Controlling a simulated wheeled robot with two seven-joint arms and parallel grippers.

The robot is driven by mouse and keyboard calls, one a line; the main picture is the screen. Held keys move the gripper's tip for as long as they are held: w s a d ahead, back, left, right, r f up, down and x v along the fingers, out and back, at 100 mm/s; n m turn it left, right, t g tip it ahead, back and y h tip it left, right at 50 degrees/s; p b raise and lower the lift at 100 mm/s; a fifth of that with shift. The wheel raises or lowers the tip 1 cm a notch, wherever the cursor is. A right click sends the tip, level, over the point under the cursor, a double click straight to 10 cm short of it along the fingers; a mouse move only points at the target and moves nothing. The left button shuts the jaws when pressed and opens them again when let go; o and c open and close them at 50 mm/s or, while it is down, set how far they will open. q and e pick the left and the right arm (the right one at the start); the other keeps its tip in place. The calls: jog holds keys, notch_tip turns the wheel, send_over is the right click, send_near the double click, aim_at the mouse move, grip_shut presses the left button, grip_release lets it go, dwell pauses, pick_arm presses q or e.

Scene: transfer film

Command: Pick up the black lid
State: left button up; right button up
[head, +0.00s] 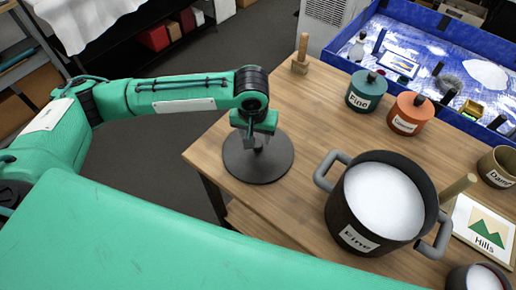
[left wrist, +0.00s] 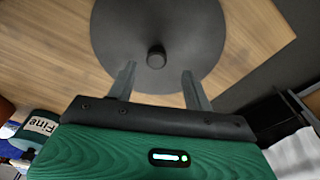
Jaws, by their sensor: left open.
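The black lid (head: 270,165) is a flat dark disc lying on the wooden table near its left edge. In the left wrist view the lid (left wrist: 190,25) shows from above, with a round black knob (left wrist: 156,57) at its middle. My left gripper (head: 258,146) is over the lid. Its two fingers (left wrist: 156,82) are open, with the knob just beyond and between their tips. I cannot tell whether a finger touches the lid. My right gripper is not in view.
A large black pot (head: 345,215) labelled "Fine" holds white material, right of the lid. A teal canister (head: 361,103) and an orange canister (head: 401,127) stand behind. A wooden stamp-like tool (head: 300,66) stands at the far corner. A blue-walled tray (head: 345,62) lies beyond.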

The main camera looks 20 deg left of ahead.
aim_at(258, 144)
pick_arm(q)
jog(key=shift+w+d+f+p, duration=0.15)
jog(key=shift+f+p, duration=0.15)
jog(key=shift+f, duration=0.65)
jog(key=shift+w+f+p, duration=0.15)
jog(key=shift+f+p, duration=0.1)
jog(key=shift+f, duration=0.7)
jog(key=shift+w+d+f+p, duration=0.15)
jog(key=shift+f+p, duration=0.15)
jog(key=shift+f, duration=0.65)
jog(key=shift+a, duration=0.1)
grip_shut()
jog(key=shift+r, duration=0.1)
